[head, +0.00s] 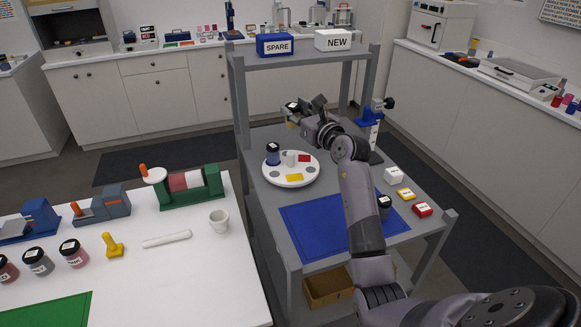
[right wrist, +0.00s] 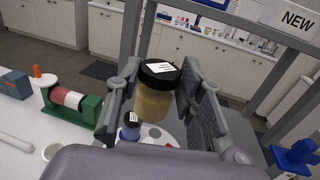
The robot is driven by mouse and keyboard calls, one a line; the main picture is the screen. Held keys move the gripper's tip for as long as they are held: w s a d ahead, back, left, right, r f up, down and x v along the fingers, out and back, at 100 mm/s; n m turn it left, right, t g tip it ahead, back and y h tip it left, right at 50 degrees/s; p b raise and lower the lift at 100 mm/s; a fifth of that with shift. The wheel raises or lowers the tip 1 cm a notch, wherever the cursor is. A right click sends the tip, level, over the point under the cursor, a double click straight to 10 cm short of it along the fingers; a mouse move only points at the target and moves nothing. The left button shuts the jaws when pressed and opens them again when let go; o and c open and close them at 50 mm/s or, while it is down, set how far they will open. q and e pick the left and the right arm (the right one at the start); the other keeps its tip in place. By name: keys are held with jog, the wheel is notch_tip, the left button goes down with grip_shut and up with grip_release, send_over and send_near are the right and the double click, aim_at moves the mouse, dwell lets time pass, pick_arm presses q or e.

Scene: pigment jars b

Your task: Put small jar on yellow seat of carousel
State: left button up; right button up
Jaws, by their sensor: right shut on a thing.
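The carousel (head: 280,179) is a white disc on the grey cart. Its yellow seat (head: 294,178) is bare at the front and its red seat (head: 305,158) is bare at the right. A dark blue jar (head: 273,154) stands at its back left; it also shows in the right wrist view (right wrist: 130,127). My right gripper (head: 304,112) is raised above and behind the carousel. It is shut on a tan jar (right wrist: 153,103) with a black, white-labelled lid, held between its fingers roughly upright. My left gripper is out of view.
A blue mat (head: 308,228) lies in front of the carousel. A dark jar (head: 384,206) and white, yellow and red blocks stand at its right. The cart's posts carry an upper shelf with SPARE (head: 274,44) and NEW (head: 333,40) boxes. A blue stand (head: 372,112) is behind right.

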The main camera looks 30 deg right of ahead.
jog(key=f, duration=0.4)
jog(key=f+b, duration=0.1)
jog(key=f, duration=0.4)
jog(key=s+f, duration=0.1)
jog(key=f, duration=0.3)
jog(key=shift+f+b, duration=0.25)
jog(key=shift+b, duration=0.15)
notch_tip(320, 180, down, 4)
jog(key=shift+r+b, duration=0.15)
jog(key=shift+b, duration=0.75)
jog(key=shift+f, duration=0.2)
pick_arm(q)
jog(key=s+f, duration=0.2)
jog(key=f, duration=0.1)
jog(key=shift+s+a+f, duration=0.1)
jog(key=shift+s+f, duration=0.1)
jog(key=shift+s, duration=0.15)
pick_arm(e)
jog(key=shift+r, duration=0.1)
